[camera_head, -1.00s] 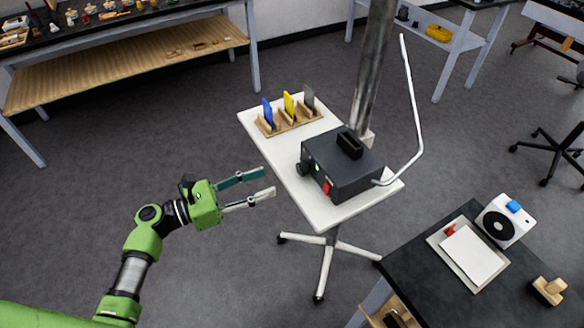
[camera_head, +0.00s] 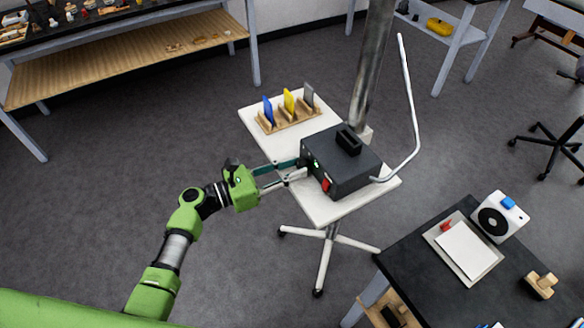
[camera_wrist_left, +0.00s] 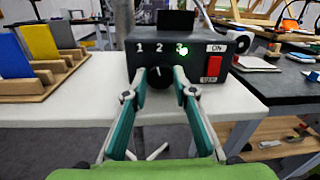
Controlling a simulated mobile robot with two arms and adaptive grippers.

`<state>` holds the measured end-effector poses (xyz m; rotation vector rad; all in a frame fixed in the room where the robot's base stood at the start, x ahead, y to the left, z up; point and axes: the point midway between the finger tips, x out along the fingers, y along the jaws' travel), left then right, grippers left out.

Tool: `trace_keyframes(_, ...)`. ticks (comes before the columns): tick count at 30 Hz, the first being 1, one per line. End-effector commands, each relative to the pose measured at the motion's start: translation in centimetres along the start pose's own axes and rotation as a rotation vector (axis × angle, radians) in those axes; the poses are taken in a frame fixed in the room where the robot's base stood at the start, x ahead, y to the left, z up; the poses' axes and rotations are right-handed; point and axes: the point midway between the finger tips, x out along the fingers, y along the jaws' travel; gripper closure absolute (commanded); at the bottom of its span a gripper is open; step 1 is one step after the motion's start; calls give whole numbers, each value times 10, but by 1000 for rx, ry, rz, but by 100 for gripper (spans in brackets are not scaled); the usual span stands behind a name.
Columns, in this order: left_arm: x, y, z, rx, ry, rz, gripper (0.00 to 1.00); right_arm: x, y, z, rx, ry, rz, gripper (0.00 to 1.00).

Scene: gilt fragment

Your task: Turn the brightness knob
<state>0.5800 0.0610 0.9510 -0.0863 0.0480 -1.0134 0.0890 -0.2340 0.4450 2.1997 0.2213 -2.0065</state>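The dark box (camera_head: 345,177) with the knob stands on a white stand table. Its front shows in the left wrist view (camera_wrist_left: 203,74), with labels 1, 2 and 3, a lit green lamp beside the 3, and a red switch under an ON label. The black brightness knob (camera_wrist_left: 159,78) sits below the 2, with a pale mark near its top. My left gripper (camera_head: 302,169) is at the box front. In the left wrist view its fingertips (camera_wrist_left: 160,76) lie on either side of the knob and appear closed on it. My right gripper is not in view.
A wooden rack (camera_head: 288,118) with blue, yellow and grey plates stands behind on the white table (camera_head: 255,112). A bent pale rod (camera_head: 412,95) rises beside the box. A black table (camera_head: 405,259) is at the lower right. Open floor lies left of the stand.

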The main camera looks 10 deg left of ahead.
Motion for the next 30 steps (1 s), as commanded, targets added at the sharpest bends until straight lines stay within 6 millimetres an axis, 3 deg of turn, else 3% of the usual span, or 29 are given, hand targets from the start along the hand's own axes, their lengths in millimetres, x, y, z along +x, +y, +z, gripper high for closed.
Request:
trace_keyframes(14, 0, 0, -1, 73, 4, 1, 96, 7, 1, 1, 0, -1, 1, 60)
trace_keyframes(30, 0, 0, -1, 454, 30, 4, 96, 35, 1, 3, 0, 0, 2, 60)
